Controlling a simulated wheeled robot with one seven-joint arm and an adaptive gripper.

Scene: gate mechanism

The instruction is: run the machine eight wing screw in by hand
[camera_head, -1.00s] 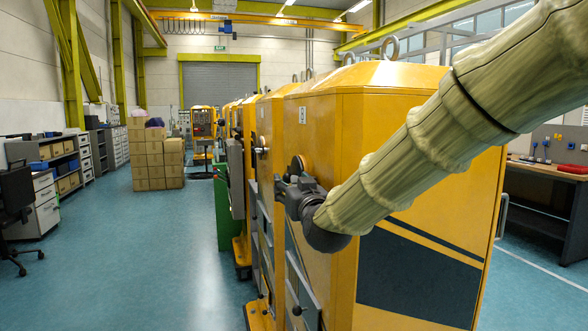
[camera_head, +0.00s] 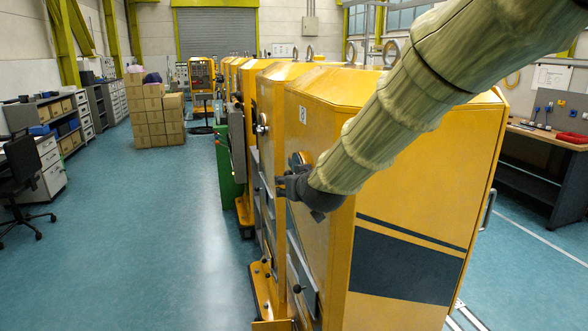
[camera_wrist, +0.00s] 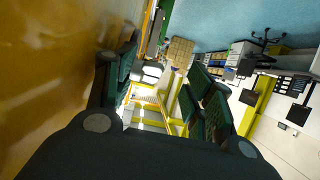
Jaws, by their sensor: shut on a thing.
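The nearest yellow machine cabinet (camera_head: 400,150) fills the right of the head view, with a small number plate (camera_head: 303,115) too small to read. In the wrist view, the fingers of my gripper (camera_wrist: 163,80) stand some way apart, with the cabinet's yellow face close on the left. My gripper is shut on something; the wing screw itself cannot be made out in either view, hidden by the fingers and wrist.
More yellow machines (camera_head: 232,80) stand in a row behind, with a green panel (camera_head: 226,170) beside them. Stacked cardboard boxes (camera_head: 157,115), shelves (camera_head: 60,125) and a black chair (camera_head: 22,170) are to the left. The blue floor aisle (camera_head: 140,240) between is clear.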

